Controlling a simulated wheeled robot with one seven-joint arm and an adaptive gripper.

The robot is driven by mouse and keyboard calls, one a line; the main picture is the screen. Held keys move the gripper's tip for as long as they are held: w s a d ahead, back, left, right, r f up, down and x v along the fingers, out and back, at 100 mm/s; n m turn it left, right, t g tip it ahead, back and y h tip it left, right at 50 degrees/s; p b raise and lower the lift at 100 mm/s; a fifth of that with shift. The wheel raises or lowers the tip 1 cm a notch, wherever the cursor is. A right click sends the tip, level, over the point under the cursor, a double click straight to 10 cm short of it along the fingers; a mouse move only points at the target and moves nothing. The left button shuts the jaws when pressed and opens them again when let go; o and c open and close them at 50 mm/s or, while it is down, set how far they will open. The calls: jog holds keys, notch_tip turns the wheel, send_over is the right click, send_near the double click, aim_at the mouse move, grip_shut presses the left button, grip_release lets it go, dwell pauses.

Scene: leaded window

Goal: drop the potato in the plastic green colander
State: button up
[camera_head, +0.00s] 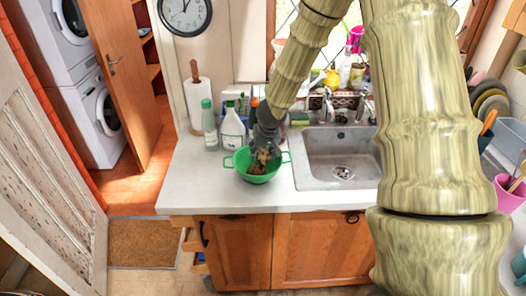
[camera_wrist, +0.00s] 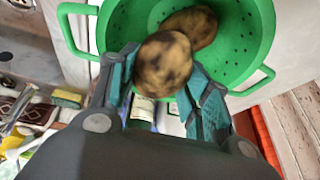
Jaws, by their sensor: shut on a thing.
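The plastic green colander (camera_head: 244,172) stands on the worktop left of the sink. Its rim, handles and holed inside fill the top of the wrist view (camera_wrist: 238,60). My gripper (camera_head: 264,149) points down over the colander. In the wrist view my gripper (camera_wrist: 163,78) is shut on a mottled brown potato (camera_wrist: 163,62), held between its two fingers. A second brown, potato-like thing (camera_wrist: 196,24) lies inside the colander, partly hidden behind the held potato. In the head view the held potato (camera_head: 263,156) shows small, above or within the rim; its exact height is unclear.
The steel sink (camera_head: 342,172) is right of the colander. A white bottle (camera_head: 232,130), a green-capped bottle (camera_head: 209,128) and a paper towel roll (camera_head: 196,104) stand behind it. The worktop front left (camera_head: 195,190) is clear. Plates and a pink cup are far right.

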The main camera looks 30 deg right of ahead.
jog(key=o, duration=0.9)
jog(key=shift+w+f, duration=0.5)
jog(key=shift+w, duration=0.05)
jog(key=shift+o, duration=1.2)
jog(key=shift+s+r, duration=0.4)
jog(key=shift+s, duration=0.05)
jog(key=shift+w+f, duration=0.15)
jog(key=shift+w, duration=0.05)
jog(key=v, duration=1.2)
jog(key=shift+s, duration=0.15)
